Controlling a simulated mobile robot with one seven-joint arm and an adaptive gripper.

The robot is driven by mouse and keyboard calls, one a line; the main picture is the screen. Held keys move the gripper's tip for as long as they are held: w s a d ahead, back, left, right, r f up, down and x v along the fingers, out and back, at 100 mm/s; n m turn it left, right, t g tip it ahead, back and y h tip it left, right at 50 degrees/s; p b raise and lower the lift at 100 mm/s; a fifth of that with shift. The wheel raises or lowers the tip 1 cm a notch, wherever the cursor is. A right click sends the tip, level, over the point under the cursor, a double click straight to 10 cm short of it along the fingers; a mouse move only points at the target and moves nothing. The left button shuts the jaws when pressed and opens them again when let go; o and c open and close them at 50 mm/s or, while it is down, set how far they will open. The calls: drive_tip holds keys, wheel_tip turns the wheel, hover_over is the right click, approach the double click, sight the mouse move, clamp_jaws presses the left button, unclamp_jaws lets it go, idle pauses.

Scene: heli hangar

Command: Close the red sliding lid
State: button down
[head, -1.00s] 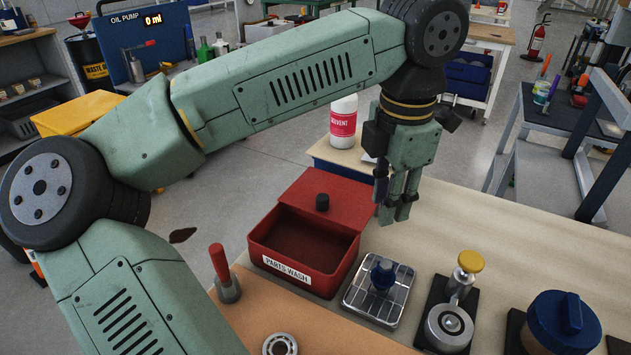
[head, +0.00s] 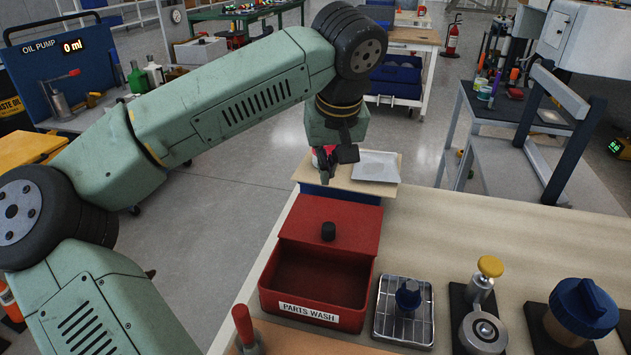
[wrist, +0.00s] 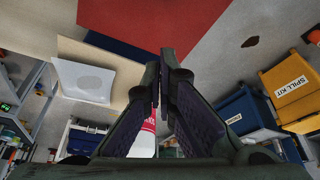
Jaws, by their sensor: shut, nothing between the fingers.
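The red parts wash box (head: 316,316) stands on the bench, its front half uncovered and its inside in view. The red sliding lid (head: 345,218), with a black knob (head: 328,231), is slid back over the rear.
A wire rack with a blue-topped part (head: 407,296) stands right of the box. A yellow-knobbed tool (head: 489,268) and a blue-lidded jar (head: 582,312) stand farther right. Behind the lid are a pale board with a sheet (head: 376,166) and the solvent bottle (wrist: 146,138), partly hidden.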

sight(326, 220)
drive_tip(key=p+x, duration=0.1)
drive_tip(key=x, duration=0.7)
drive_tip(key=shift+w+f, duration=0.1)
drive_tip(key=shift+f, duration=0.2)
drive_tip(key=s, duration=0.1)
drive_tip(key=s+d+p, duration=0.1)
drive_tip(key=s, duration=0.1)
drive_tip(key=shift+s, duration=0.4)
drive_tip(key=shift+f, duration=0.15)
